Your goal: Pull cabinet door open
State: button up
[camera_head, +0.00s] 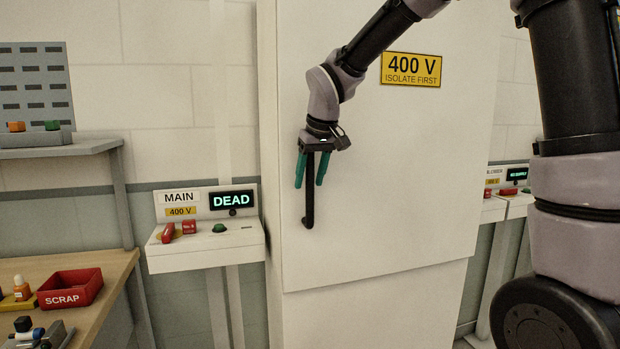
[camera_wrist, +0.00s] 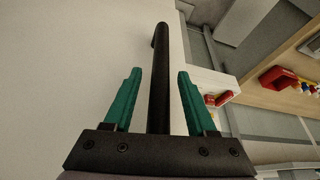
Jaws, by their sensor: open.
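The cabinet door (camera_head: 400,190) is a tall white panel and looks shut in the head view. It also fills the left of the wrist view (camera_wrist: 60,80). A black vertical bar handle (camera_head: 309,205) stands on the door near its left edge. My gripper (camera_head: 310,185) points down at the upper part of the handle, with its green fingers open. In the wrist view the handle (camera_wrist: 160,70) runs between the two fingers (camera_wrist: 158,85), with a gap on each side. The handle's upper end is hidden by my gripper.
A control box (camera_head: 205,250) marked MAIN with a DEAD display stands left of the cabinet. A wooden bench (camera_head: 110,275) with a red SCRAP bin (camera_head: 70,288) is at lower left. A yellow 400 V sign (camera_head: 411,69) is on the door. Another box (camera_head: 495,208) stands at right.

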jog(key=shift+c, duration=0.4)
grip_shut()
dwell(1.1)
